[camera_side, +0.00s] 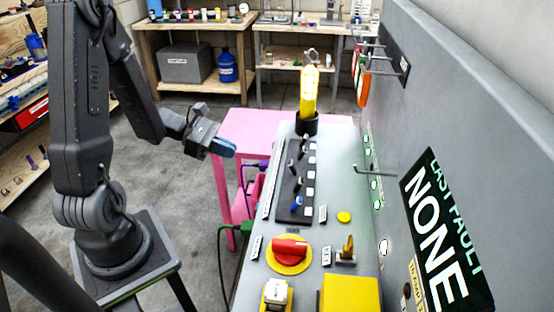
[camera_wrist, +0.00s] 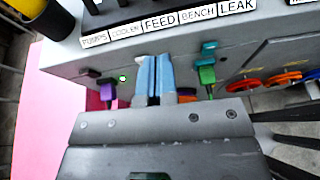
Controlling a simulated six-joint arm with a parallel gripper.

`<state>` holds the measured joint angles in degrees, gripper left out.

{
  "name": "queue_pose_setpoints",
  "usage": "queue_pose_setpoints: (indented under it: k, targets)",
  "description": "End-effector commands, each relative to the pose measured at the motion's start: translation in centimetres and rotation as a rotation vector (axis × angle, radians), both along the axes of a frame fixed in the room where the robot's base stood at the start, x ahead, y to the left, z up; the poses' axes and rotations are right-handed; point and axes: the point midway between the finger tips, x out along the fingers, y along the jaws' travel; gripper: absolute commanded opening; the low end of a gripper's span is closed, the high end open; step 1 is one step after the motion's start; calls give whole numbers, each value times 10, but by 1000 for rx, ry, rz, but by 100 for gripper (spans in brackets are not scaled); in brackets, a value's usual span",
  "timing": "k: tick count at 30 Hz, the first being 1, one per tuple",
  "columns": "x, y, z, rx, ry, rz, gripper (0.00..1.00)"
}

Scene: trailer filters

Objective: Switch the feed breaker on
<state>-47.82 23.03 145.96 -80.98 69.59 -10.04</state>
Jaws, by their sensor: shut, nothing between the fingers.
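A black breaker strip (camera_side: 299,182) with several small levers and white squares lies on top of the grey console. Most levers are dark, and the nearest one (camera_side: 297,204) is blue. In the wrist view a FEED label (camera_wrist: 160,21) sits on the console's edge between the COOLER and BENCH labels. The feed breaker's lever is not clearly visible there, so I cannot tell its position. My gripper (camera_side: 232,150) is shut and empty, left of the console and apart from the strip. Its blue fingertips (camera_wrist: 155,60) show just below the FEED label.
A yellow object (camera_side: 309,90) stands in a black cup beyond the strip. A red knob (camera_side: 289,248), a brass-coloured switch (camera_side: 347,248) and a yellow box (camera_side: 350,293) are nearer. Purple (camera_wrist: 107,92) and green (camera_wrist: 206,75) plugs are on the console's front. A pink table (camera_side: 240,122) adjoins it.

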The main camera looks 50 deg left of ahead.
Motion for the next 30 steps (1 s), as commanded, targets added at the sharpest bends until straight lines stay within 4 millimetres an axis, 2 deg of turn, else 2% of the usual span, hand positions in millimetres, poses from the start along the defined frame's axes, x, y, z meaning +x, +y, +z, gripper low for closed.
queue_pose_setpoints:
  k: [5, 17, 30]
  targets:
    - [0, 8, -5, -31, 11, 50, 0]
    - [4, 3, -7, -31, 11, 43, 0]
    - [48, -44, -32, -29, 13, 37, 0]
